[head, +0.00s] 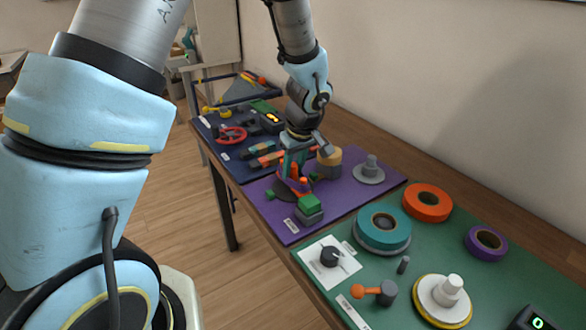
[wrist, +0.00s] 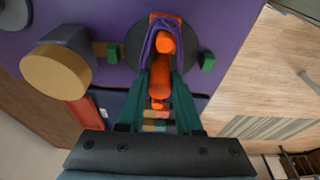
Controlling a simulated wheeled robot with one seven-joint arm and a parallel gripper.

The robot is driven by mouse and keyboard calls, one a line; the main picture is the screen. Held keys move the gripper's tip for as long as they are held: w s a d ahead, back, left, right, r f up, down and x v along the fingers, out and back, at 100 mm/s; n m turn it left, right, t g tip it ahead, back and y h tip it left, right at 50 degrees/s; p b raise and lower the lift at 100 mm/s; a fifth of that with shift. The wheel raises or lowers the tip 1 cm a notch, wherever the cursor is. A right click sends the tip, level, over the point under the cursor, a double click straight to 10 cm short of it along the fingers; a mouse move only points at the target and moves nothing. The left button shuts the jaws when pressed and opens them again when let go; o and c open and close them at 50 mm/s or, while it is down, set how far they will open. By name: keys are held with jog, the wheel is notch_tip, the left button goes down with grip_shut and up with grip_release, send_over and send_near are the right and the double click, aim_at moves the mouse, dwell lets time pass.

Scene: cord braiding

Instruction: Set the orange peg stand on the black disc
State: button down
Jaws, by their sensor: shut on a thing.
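The orange peg stand (wrist: 160,72) is between the two teal fingers of my gripper (wrist: 161,88), which is shut on it in the wrist view. Purple shows around the stand's far end. The black disc (wrist: 134,44) lies on the purple mat behind the stand and shows on both sides of it. In the head view, my gripper (head: 292,172) points down over the disc (head: 284,194), with orange parts of the stand (head: 303,184) beside the fingers. The stand overlaps the disc in both views; I cannot tell whether they touch.
Small green blocks (wrist: 113,52) (wrist: 207,61) flank the disc. A tan-topped grey block (wrist: 57,72) stands close by. A green-topped grey block (head: 309,208) and a grey spool (head: 369,171) share the purple mat (head: 345,194). The green mat to the right holds several rolls and knobs.

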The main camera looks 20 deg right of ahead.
jog(key=shift+f+b, duration=0.45)
jog(key=shift+b, duration=0.15)
jog(key=c, duration=0.5)
grip_release()
jog(key=shift+r, duration=0.1)
jog(key=shift+r, duration=0.15)
jog(key=shift+r+p, duration=2.6)
jog(key=shift+r, duration=1.3)
